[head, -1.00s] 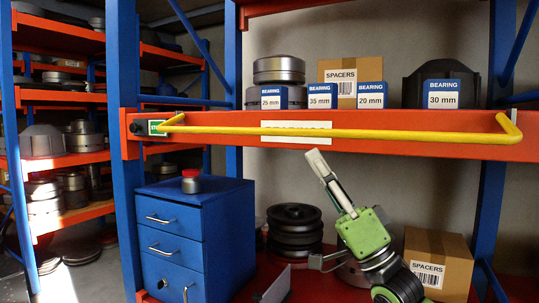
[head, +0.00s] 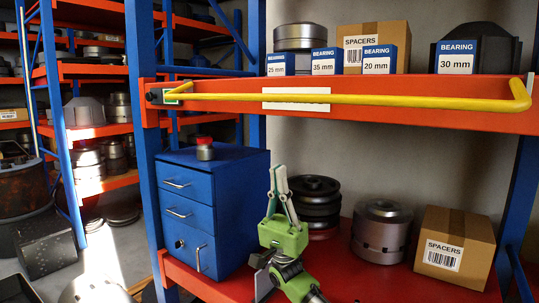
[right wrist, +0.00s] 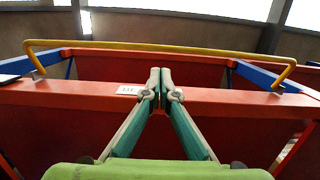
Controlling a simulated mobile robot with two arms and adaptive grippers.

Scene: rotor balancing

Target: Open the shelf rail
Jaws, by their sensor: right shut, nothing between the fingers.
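The yellow shelf rail (head: 350,100) runs along the front of the orange shelf beam (head: 400,117), its ends bent back to the beam. A dark knob with a green label (head: 165,96) is at its left end. My right gripper (head: 277,170) is shut and empty, pointing up below the beam in the head view. In the right wrist view its fingertips (right wrist: 160,72) meet in front of the red beam (right wrist: 80,95), and the yellow rail (right wrist: 160,46) spans beyond them. The gripper looks apart from the rail. My left gripper is not in view.
Bearing boxes (head: 455,57) and a spacers carton (head: 388,34) stand on the shelf behind the rail. Below are a blue drawer cabinet (head: 232,190) with a red-capped jar (head: 205,149), dark pulleys (head: 316,200), a metal cylinder (head: 381,230) and another spacers carton (head: 453,247).

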